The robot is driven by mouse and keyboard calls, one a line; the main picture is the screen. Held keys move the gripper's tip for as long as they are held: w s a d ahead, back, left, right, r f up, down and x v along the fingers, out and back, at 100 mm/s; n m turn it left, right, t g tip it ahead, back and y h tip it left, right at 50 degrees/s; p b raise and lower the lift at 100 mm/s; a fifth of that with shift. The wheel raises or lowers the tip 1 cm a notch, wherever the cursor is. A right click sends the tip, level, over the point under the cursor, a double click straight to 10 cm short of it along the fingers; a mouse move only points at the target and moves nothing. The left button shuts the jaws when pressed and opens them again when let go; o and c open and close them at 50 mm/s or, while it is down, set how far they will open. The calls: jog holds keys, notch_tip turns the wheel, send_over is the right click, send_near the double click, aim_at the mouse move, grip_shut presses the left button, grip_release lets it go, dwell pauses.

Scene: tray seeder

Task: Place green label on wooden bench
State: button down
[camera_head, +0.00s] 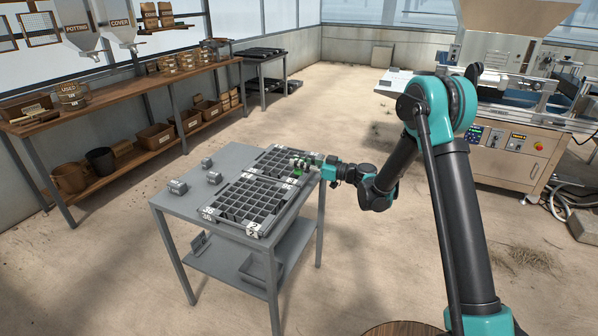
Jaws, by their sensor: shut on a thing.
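My gripper (300,164) is at the far right part of the grey metal table, over the seed trays. It is shut on a small green piece (298,173), which looks like the green label. The piece is tiny here, and its shape and any print cannot be made out. The gripper hides part of the tray behind it. The wooden bench (140,84) runs along the left wall, well apart from my gripper.
The grey table (176,208) bears black celled trays (228,212) with white number tags and several small grey blocks (177,187). Sieves and small items stand on the bench; pots and boxes are on its lower shelf. A seeding machine (515,160) stands right. Open floor separates table and bench.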

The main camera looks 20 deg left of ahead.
aim_at(302, 171)
jog(key=shift+f, duration=1.95)
jog(key=shift+f, duration=0.4)
jog(key=c, duration=1.5)
grip_release()
jog(key=shift+o, duration=0.2)
jog(key=shift+r, duration=0.4)
jog(key=s+d, duration=0.1)
jog(key=d, duration=1.1)
